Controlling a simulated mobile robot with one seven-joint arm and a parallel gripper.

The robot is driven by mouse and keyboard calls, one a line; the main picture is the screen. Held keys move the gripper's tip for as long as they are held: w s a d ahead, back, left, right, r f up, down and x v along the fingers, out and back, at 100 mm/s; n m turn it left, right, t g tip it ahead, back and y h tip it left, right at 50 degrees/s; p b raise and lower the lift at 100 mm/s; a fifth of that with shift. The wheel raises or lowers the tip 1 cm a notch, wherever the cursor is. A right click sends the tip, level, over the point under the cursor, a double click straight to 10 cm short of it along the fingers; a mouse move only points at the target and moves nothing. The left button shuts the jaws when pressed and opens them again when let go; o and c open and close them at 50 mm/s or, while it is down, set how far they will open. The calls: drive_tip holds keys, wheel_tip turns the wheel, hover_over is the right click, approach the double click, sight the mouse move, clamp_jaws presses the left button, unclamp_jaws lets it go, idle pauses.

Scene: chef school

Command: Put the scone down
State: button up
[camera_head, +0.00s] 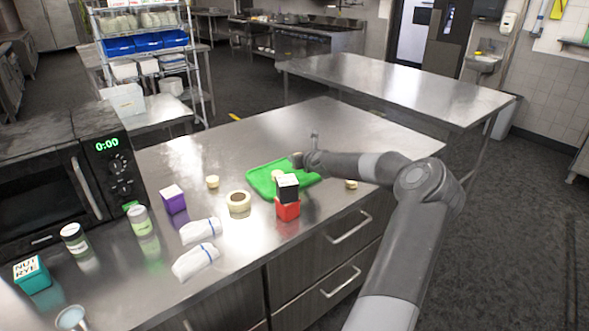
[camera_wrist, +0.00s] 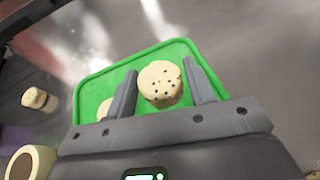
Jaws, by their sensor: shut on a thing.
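In the wrist view, a pale round scone with dark specks (camera_wrist: 160,80) sits between the two fingers of my gripper (camera_wrist: 160,68), which is shut on it. Behind it lies a green tray or board (camera_wrist: 95,85) with a raised rim. A second pale round piece (camera_wrist: 104,108) shows on the green surface, partly hidden by the left finger. In the head view, the green tray (camera_head: 262,181) lies on the steel counter, with my gripper (camera_head: 297,160) above its far edge. One pale piece (camera_head: 277,175) shows there. The gap below the held scone cannot be judged.
A black-and-white box (camera_head: 287,187) stands on a red box (camera_head: 288,209) at the tray's near edge. A brown-centred round container (camera_head: 238,202), small pale pieces (camera_head: 212,182) (camera_head: 351,184), a purple box (camera_head: 173,199) and white cloths (camera_head: 197,261) are nearby. The far counter is clear.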

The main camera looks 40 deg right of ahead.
sight(296, 174)
drive_tip(key=shift+w+a+f, duration=0.35)
drive_tip(key=shift+w+f, duration=0.15)
drive_tip(key=shift+w, duration=0.25)
drive_tip(key=shift+f, duration=2.05)
drive_tip(key=shift+f, duration=0.2)
drive_tip(key=o, duration=0.7)
drive_tip(key=shift+r, duration=0.1)
drive_tip(key=shift+r, duration=0.1)
drive_tip(key=shift+s+r, duration=0.15)
drive_tip(key=shift+s, duration=0.1)
drive_tip(key=v, duration=1.1)
drive_tip(key=shift+s+a, duration=0.15)
drive_tip(key=shift+s, duration=0.05)
